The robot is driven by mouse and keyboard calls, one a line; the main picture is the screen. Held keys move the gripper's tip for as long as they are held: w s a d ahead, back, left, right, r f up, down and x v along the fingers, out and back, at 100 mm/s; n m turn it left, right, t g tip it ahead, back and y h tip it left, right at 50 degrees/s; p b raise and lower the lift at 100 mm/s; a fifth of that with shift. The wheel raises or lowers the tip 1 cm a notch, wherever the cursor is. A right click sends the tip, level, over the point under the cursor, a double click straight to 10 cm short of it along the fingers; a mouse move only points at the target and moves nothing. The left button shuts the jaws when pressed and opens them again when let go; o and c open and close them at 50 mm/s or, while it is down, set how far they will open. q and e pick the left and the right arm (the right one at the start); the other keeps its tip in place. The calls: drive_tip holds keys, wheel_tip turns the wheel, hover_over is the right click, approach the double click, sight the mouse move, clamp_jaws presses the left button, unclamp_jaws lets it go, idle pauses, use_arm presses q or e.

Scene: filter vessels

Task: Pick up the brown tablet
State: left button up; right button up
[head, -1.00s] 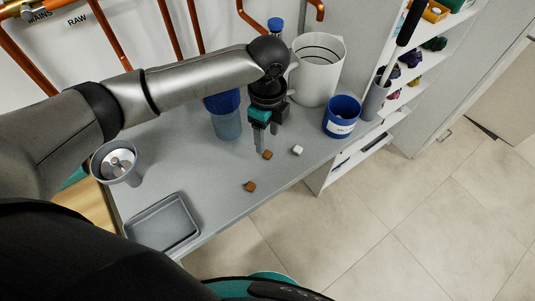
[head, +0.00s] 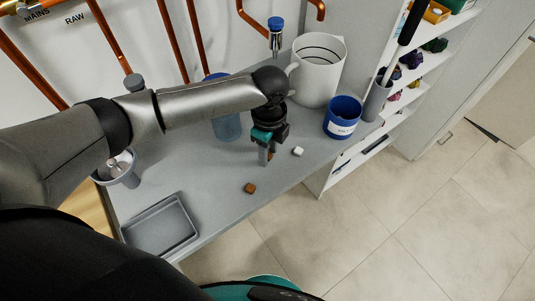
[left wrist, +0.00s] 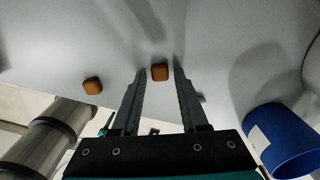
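One brown tablet (left wrist: 160,72) lies on the grey worktop between the tips of my left gripper (left wrist: 160,78) in the left wrist view, with a narrow gap to each finger. My left gripper (head: 266,158) is open and points down at the worktop; in the head view its fingers largely hide this tablet. A second brown tablet (head: 250,188) lies nearer the front edge; it also shows in the left wrist view (left wrist: 93,86), left of the fingers. My right gripper is not in view.
A white tablet (head: 298,151) lies just right of my gripper. A blue labelled cup (head: 342,118) and a white jug (head: 318,72) stand right and behind. A blue-topped container (head: 226,125) is partly behind my arm. A grey tray (head: 160,226) sits front left.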

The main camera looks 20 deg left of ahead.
use_arm(q)
clamp_jaws()
idle(0.4)
